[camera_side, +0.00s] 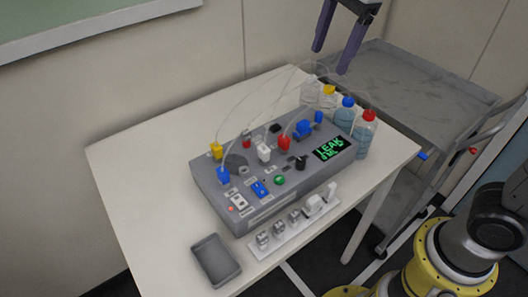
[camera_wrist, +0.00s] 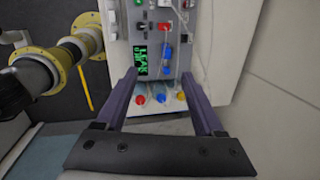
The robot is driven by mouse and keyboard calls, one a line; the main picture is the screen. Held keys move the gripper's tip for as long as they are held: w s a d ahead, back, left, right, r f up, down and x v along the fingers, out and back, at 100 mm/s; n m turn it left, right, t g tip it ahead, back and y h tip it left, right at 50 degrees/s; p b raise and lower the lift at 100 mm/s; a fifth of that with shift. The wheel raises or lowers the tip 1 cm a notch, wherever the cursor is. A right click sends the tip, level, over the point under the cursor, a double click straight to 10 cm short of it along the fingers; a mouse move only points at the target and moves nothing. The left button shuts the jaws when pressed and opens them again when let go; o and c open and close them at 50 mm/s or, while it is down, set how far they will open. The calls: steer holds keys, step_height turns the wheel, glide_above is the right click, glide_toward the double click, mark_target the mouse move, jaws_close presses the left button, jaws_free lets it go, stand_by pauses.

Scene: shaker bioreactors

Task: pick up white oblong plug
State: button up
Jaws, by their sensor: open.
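A light strip (camera_side: 283,233) lies on the table along the front of the grey device and bears several small plugs. At its right end stand a white plug (camera_side: 314,205) and a taller white plug (camera_side: 331,192); I cannot tell which is the oblong one. Grey-white plugs (camera_side: 279,229) stand further left on it. In the wrist view the strip's end with small white pieces (camera_wrist: 112,20) shows at the upper left. My gripper (camera_side: 331,60) is open and empty, high beyond the table's back right corner. Its purple fingers also show in the wrist view (camera_wrist: 159,75).
The grey device (camera_side: 215,188) carries coloured plugs, a white block (camera_side: 264,153), tubes and a lit display (camera_side: 334,149). Bottles with coloured caps (camera_side: 364,135) stand at its right end. A grey tray (camera_side: 216,260) lies at front left. A grey cart (camera_side: 420,85) stands behind right.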

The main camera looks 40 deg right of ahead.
steer(key=w+a+f+g, duration=0.2)
steer(key=w+a+f, duration=0.35)
steer(key=a, duration=0.25)
glide_above(264, 148)
steer(key=shift+n+h, duration=0.3)
steer(key=shift+n, duration=0.1)
steer(key=f, duration=1.2)
steer(key=shift+w, duration=0.3)
steer(key=shift+s+f, duration=0.2)
steer(key=shift+f, duration=1.1)
steer(key=shift+s+f, duration=0.15)
steer(key=shift+f, duration=1.15)
steer(key=shift+c, duration=0.2)
jaws_close()
